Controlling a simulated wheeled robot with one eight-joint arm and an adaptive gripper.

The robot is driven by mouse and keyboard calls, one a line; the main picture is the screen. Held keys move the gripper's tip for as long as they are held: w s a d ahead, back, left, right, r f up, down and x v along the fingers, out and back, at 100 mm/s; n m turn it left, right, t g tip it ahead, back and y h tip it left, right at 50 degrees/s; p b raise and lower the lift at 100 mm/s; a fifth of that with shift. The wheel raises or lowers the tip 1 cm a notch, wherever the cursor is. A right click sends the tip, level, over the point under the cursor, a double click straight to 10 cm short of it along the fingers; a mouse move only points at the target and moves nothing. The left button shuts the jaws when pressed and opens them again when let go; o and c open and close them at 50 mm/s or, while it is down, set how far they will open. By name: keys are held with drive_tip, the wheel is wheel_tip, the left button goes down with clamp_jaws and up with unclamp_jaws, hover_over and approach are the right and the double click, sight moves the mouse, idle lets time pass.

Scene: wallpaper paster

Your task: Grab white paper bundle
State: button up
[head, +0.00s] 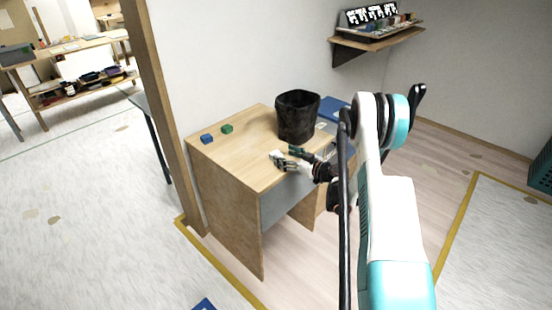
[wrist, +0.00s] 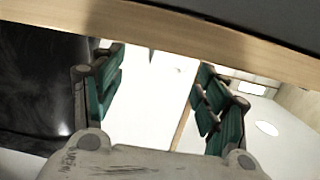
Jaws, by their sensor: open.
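In the head view, my gripper (head: 286,157) is low over the front part of the wooden desk (head: 235,160), in front of the black bin (head: 298,117). A small whitish shape (head: 277,160) shows at its fingertips; I cannot tell if this is the white paper bundle or part of the gripper. In the wrist view, the teal finger pads of my gripper (wrist: 160,92) are wide apart. Bright white fills the gap between them, too washed out to identify as paper. The black bin (wrist: 40,85) fills the left side of that view.
A blue block (head: 207,139) and a green block (head: 227,128) lie at the desk's left side. A wall shelf (head: 378,42) holds small objects. A wooden post (head: 160,110) stands left of the desk.

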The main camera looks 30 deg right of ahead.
sight(276, 153)
drive_tip(key=b+x, duration=0.1)
drive_tip(key=x, duration=0.1)
drive_tip(key=a+b+x, duration=0.1)
drive_tip(key=x, duration=0.1)
drive_tip(key=shift+s+f, duration=0.1)
drive_tip(key=shift+f, duration=0.1)
drive_tip(key=shift+w, duration=0.55)
drive_tip(key=c, duration=1)
